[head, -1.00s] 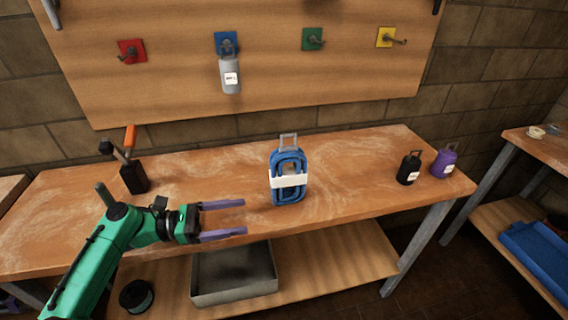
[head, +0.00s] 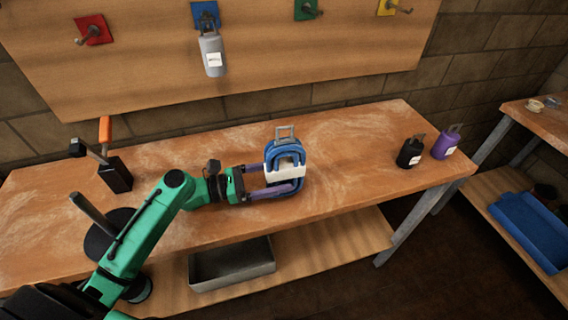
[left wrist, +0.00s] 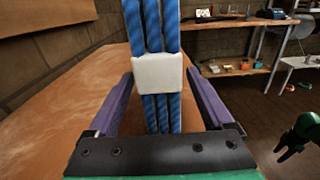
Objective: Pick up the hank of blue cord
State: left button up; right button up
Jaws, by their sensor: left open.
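In the left wrist view the blue strands (left wrist: 153,25) and white band (left wrist: 158,73) stand between the two purple fingers. My left gripper (head: 268,184) is open, with its fingers reaching along both sides of the hank near the band. Whether the fingers touch it I cannot tell.
The bench (head: 350,150) is clear around the hank. A black container (head: 410,152) and a purple one (head: 446,144) stand at its right end. A black block holding tools (head: 116,176) is at the left. A grey tray (head: 232,264) sits on the lower shelf.

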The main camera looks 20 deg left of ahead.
pick_arm(q)
jog(key=shift+x, duration=0.8)
jog(key=shift+w+d, duration=0.15)
jog(key=shift+d, duration=0.15)
jog(key=shift+a, duration=0.1)
jog(key=c, duration=0.5)
grip_shut()
pick_arm(e)
jog(key=shift+a+r, duration=0.15)
jog(key=shift+a, duration=0.25)
pick_arm(q)
jog(key=shift+r, duration=0.1)
jog(key=shift+r, duration=0.25)
notch_tip(320, 180, up, 19)
jog(key=p, duration=0.2)
send_over(285, 126)
jog(key=shift+r, duration=0.2)
pick_arm(e)
jog(key=shift+s+d+r, duration=0.1)
jog(key=shift+d+r, duration=0.05)
jog(key=shift+r, duration=0.4)
jog(key=shift+d+r, duration=0.1)
jog(key=shift+r, duration=0.45)
